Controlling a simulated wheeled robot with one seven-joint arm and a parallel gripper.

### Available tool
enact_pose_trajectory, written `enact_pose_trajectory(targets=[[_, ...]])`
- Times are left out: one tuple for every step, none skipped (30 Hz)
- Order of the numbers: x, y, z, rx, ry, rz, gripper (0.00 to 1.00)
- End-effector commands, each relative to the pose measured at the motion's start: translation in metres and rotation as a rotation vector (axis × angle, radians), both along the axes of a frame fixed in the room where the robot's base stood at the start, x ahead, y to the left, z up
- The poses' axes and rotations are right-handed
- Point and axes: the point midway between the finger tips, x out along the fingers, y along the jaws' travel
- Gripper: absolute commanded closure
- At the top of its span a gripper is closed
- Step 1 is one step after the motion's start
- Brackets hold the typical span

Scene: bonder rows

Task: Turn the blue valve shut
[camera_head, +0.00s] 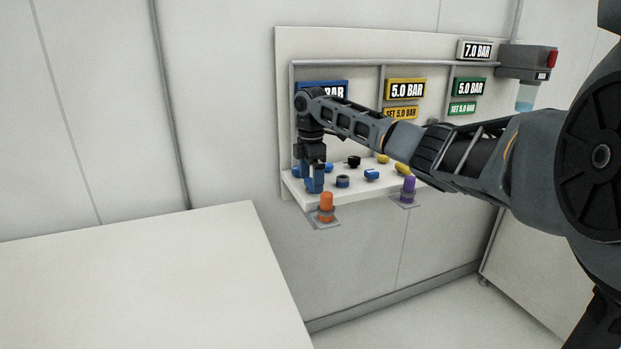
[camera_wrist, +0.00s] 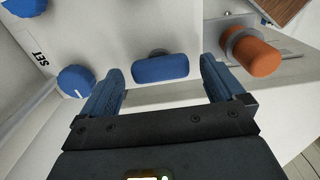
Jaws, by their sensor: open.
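A blue rounded bar handle (camera_wrist: 160,68), which looks like the blue valve, sits on a short grey stem in the wrist view. My gripper (camera_wrist: 160,70) is open, with one blue finger on each side of the handle. Gaps show between the handle and both fingers, and contact is not visible. In the head view, my gripper (camera_head: 314,186) points down at the left end of the white shelf and mostly hides the valve. The blue pressure sign (camera_head: 340,87) above is partly covered by my arm.
An orange cylinder (camera_head: 326,203) stands in a grey holder close beside my gripper; a purple one (camera_head: 409,186) stands further right. A round blue knob (camera_wrist: 76,81) marked SET is left in the wrist view. Yellow and green signs hang on the panel (camera_head: 345,48).

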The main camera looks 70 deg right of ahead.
Motion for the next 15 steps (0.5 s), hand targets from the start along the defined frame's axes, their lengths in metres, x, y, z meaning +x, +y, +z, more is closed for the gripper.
enact_pose_trajectory(targets=[[-0.0002, -0.0001, -0.0027, 0.0, 0.0, 0.0, 0.04], [-0.0001, -0.0001, -0.0039, 0.0, 0.0, 0.0, 0.04], [0.0, -0.0001, -0.005, -0.001, -0.001, 0.0, 0.04], [0.0, -0.0001, -0.0054, -0.001, -0.001, 0.0, 0.04], [0.0, -0.0001, -0.0057, -0.001, -0.001, 0.0, 0.04], [0.0, -0.0001, -0.0059, -0.001, -0.001, 0.0, 0.04], [0.0, -0.0001, -0.0059, -0.001, -0.001, 0.0, 0.04], [0.0, -0.0001, -0.0058, -0.001, -0.001, 0.0, 0.04], [0.0, -0.0001, -0.0058, -0.001, -0.001, 0.0, 0.04], [0.0, -0.0001, -0.0057, -0.001, -0.001, 0.0, 0.04], [0.0, -0.0001, -0.0057, -0.001, -0.001, 0.0, 0.06], [0.0, -0.0001, -0.0057, -0.001, -0.001, 0.0, 0.1], [0.0, -0.0001, -0.0057, -0.001, -0.001, 0.0, 0.13], [0.0, -0.0001, -0.0056, -0.001, -0.001, 0.0, 0.16], [0.0, -0.0001, -0.0056, -0.001, -0.001, 0.0, 0.2]])
